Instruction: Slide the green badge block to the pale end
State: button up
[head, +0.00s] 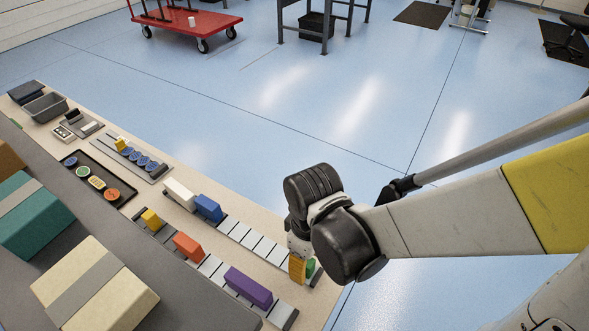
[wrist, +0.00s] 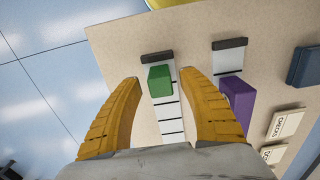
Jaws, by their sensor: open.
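The green badge block (wrist: 160,82) sits on a pale, line-marked rail (wrist: 172,125), close to the dark end stop (wrist: 157,58). In the head view the green block (head: 310,267) is at the rail's lower right end, partly hidden by a yellow finger. My gripper (wrist: 161,77) is open, its two yellow fingers on either side of the block with gaps showing. In the head view my gripper (head: 300,270) points down at that rail end. A blue block (head: 208,208) and a white block (head: 180,194) stand toward the rail's other end.
A parallel rail holds a purple block (head: 248,287), an orange block (head: 188,246) and a yellow block (head: 152,218). The purple block (wrist: 238,95) is right of my fingers in the wrist view. A badge tray (head: 126,197) and boxes (head: 95,285) lie left.

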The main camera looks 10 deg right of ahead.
notch_tip(320, 180, up, 11)
jog(key=w+d+r+m+t, duration=0.1)
jog(key=d+r+m+t, duration=0.1)
jog(key=d+m+t, duration=0.1)
jog(key=w+d+r+m+t, duration=0.2)
jog(key=d+m+t, duration=0.1)
jog(key=d+m, duration=0.3)
jog(key=shift+w+d+r+t, duration=0.3)
jog(key=shift+d+r, duration=0.1)
jog(key=shift+d, duration=0.3)
